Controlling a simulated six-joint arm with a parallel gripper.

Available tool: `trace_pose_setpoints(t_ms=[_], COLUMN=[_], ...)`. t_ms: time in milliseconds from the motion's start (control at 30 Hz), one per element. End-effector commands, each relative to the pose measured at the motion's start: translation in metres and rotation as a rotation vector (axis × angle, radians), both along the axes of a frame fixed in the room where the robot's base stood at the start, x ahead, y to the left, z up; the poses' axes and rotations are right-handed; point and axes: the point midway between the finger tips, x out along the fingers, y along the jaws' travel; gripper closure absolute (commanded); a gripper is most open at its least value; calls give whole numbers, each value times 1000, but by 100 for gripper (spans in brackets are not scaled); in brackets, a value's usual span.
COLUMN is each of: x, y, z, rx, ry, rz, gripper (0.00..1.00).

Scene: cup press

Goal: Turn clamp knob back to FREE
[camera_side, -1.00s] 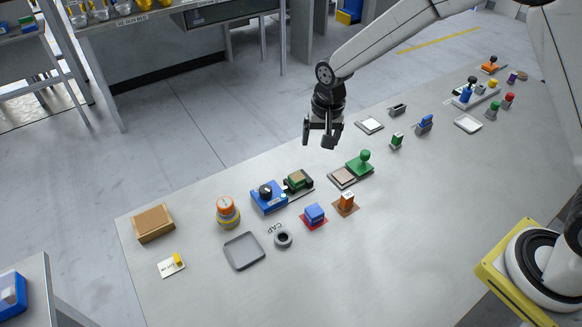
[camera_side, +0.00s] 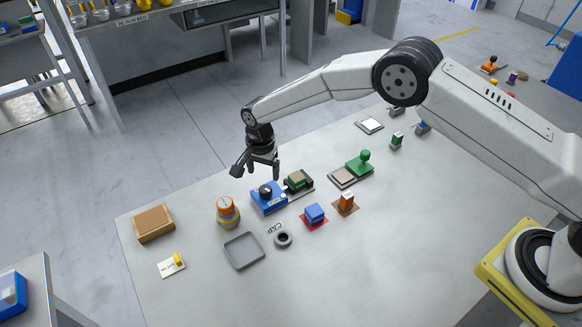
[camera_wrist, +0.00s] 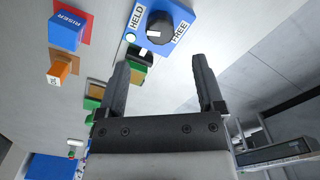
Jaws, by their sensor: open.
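The clamp knob (camera_side: 265,189) is a round black dial on top of a blue box (camera_side: 268,203). In the wrist view the knob (camera_wrist: 160,27) sits between the labels HELD and FREE, with a short white mark on its near side. I cannot tell surely which label the mark points to. A small pale green spot shows on the box beside HELD. My gripper (camera_side: 264,172) hangs above the blue box, fingers pointing down, apart from the knob. In the wrist view my gripper (camera_wrist: 158,62) is open and empty, and the knob lies beyond its fingertips.
A green-and-tan block (camera_side: 298,180) in a dark holder adjoins the box. An orange-topped stack (camera_side: 227,210) stands left. A blue cube (camera_side: 314,213), an orange block (camera_side: 347,201) and a grey tray (camera_side: 244,262) lie nearer the front. A green-handled stamp (camera_side: 362,164) stands to the right.

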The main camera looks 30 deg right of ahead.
Motion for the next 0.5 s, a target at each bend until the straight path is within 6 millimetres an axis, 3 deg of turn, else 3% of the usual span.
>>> trace_pose_setpoints(t_ms=[267, 500], x=[0, -1], y=[0, 0], z=[-6, -28], rx=[1, -1], ry=[-1, 1], rz=[1, 2], gripper=[14, 14])
